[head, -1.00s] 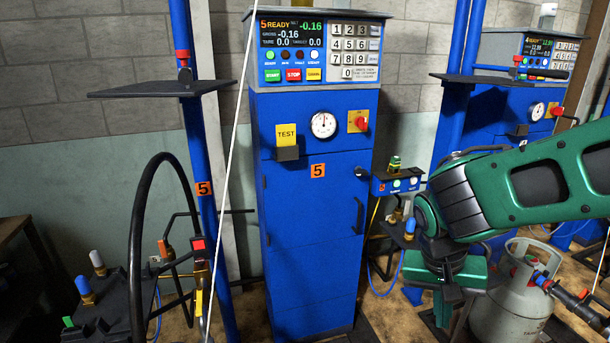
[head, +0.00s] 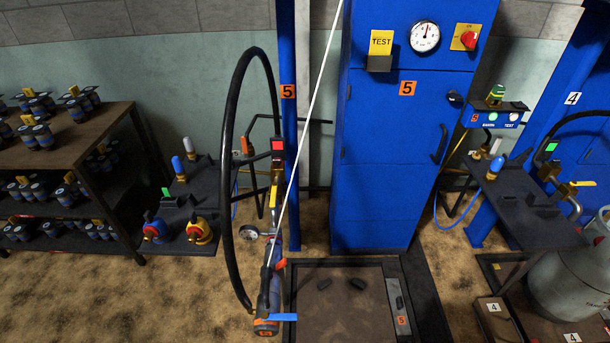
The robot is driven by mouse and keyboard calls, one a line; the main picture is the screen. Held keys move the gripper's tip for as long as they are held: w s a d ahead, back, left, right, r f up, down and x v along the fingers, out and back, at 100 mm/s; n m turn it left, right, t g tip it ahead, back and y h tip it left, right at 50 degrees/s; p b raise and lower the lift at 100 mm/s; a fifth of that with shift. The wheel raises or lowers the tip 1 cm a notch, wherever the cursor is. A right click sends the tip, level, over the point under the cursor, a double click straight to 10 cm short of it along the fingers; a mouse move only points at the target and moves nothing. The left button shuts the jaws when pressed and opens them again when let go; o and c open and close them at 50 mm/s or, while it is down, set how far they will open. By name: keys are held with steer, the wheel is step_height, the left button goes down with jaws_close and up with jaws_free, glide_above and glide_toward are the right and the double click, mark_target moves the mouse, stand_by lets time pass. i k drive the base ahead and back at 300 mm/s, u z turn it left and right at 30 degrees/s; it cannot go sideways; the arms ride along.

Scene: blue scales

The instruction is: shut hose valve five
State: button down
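Station 5 shows a blue cabinet (head: 385,205) with an orange "5" label, beside a blue post (head: 290,120) also marked 5. A black hose (head: 228,170) hangs in a tall loop left of the post. Near the post, a yellow lever (head: 274,196) that looks like the hose valve stands upright, roughly along the pipe, below a small box with a red face (head: 278,145). A filling head with a blue lever (head: 283,317) hangs at the hose's lower end, at the left edge of the scale platform. My gripper is out of view.
The scale platform (head: 340,310) is empty of cylinders. A small black shelf (head: 190,205) with colored fittings stands left of the hose. A rack (head: 75,145) holds several dark parts. Station 4's grey cylinder (head: 570,285) stands at right. Brown floor is open at lower left.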

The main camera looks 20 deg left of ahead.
mark_target(274, 185)
steer(key=u, duration=0.95)
steer(key=k, duration=0.65)
steer(key=u, duration=0.25)
steer(key=i, duration=1)
steer(key=z, duration=0.05)
